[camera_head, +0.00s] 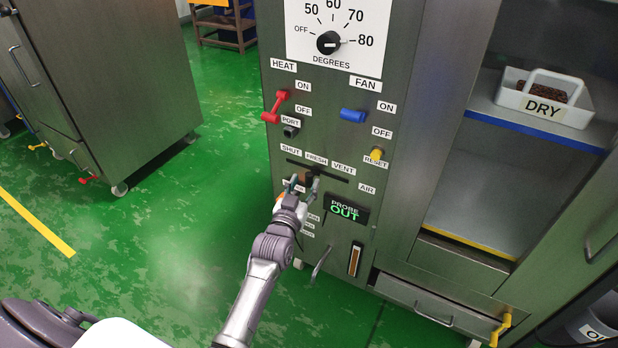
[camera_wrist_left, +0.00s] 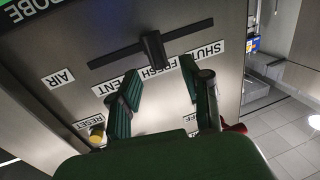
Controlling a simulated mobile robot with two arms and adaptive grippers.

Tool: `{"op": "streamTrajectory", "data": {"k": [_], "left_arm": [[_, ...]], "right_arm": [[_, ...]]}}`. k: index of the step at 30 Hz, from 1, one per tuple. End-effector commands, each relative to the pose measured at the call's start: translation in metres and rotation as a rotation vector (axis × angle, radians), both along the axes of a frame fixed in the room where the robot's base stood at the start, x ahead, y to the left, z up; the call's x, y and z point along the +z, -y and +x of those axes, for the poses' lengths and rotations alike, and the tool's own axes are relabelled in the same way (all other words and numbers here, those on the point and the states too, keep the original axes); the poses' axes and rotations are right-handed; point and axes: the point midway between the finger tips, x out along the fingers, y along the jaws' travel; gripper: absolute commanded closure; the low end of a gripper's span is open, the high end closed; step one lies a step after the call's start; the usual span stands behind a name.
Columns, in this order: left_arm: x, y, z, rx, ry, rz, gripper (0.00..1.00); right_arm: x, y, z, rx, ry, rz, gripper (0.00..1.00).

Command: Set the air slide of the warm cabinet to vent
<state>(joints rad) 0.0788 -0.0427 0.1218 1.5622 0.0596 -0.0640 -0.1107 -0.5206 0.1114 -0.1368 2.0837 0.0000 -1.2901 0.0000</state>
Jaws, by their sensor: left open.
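The warm cabinet's front panel (camera_head: 400,130) carries the air slide, a dark slot (camera_head: 335,176) under the labels SHUT, FRESH and VENT. In the left wrist view the labels are upside down, and the slide's dark knob (camera_wrist_left: 152,48) stands at FRESH, mid-slot. The VENT label (camera_wrist_left: 107,84) is to its left there, SHUT to its right. My left gripper (camera_head: 303,184) is open at the slide; in the wrist view its green-padded fingers (camera_wrist_left: 160,76) are spread either side of the knob's line, without visible contact. In the head view the gripper partly hides the knob. My right gripper is not seen.
Above the slide are a red heat lever (camera_head: 277,105), a blue fan lever (camera_head: 352,115) and a yellow reset button (camera_head: 376,154). A PROBE OUT display (camera_head: 346,210) sits below. A DRY tray (camera_head: 557,105) stands on a shelf at right.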

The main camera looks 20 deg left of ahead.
Motion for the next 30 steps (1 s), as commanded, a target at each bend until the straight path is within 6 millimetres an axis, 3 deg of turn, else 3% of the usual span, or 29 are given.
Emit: {"op": "streamTrajectory", "data": {"k": [3,9,19,20,28,30], "left_arm": [[-0.001,-0.003,0.022,0.0,0.001,0.0,0.53],[-0.001,-0.005,0.041,0.0,0.0,0.001,0.53],[0.0,-0.005,0.044,0.0,-0.001,0.001,0.53],[0.0,-0.005,0.044,0.0,-0.001,0.001,0.54],[0.0,-0.005,0.044,0.0,-0.001,0.001,0.99],[0.0,-0.005,0.044,-0.001,-0.001,0.001,1.0]], "right_arm": [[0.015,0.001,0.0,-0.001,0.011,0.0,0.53],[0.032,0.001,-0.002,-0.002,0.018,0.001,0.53],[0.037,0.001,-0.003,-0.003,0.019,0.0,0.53],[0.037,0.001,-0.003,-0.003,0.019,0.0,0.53],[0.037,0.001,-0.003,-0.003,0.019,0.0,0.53],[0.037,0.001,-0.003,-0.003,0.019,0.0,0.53]]}}
